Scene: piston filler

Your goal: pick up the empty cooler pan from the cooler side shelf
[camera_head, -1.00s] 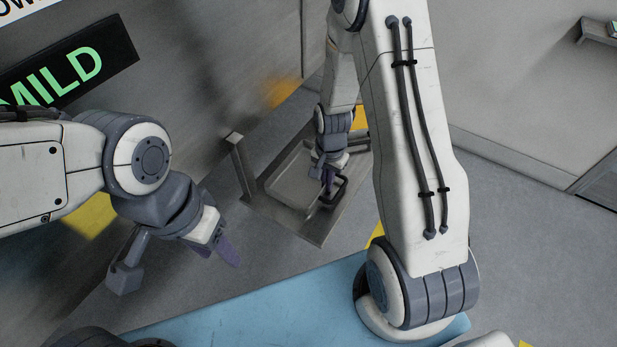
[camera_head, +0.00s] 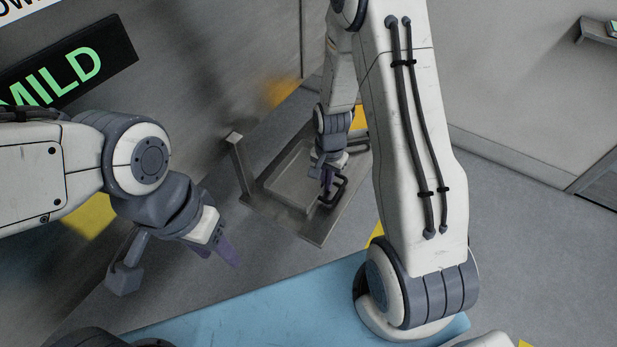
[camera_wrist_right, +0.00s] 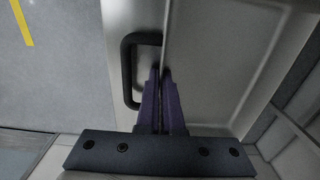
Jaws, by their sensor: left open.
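The empty cooler pan (camera_head: 288,184) is a shallow grey metal tray on the cooler side shelf (camera_head: 308,231), and nothing shows inside it. Its black handle (camera_wrist_right: 127,70) sticks out from the rim in the right wrist view. My right gripper (camera_head: 327,187) points down at the handle end of the pan. In the right wrist view its purple fingers (camera_wrist_right: 160,72) are close together along the pan's rim, beside the handle, and look shut on the rim. The fingers hide part of the handle. My left gripper (camera_head: 225,250) is open and empty, left of and nearer than the shelf.
A metal post (camera_head: 240,166) stands at the shelf's left corner. A grey wall with a MILD sign (camera_head: 66,73) rises at left. A blue surface (camera_head: 270,305) lies in front. Grey floor (camera_head: 530,250) is clear at right.

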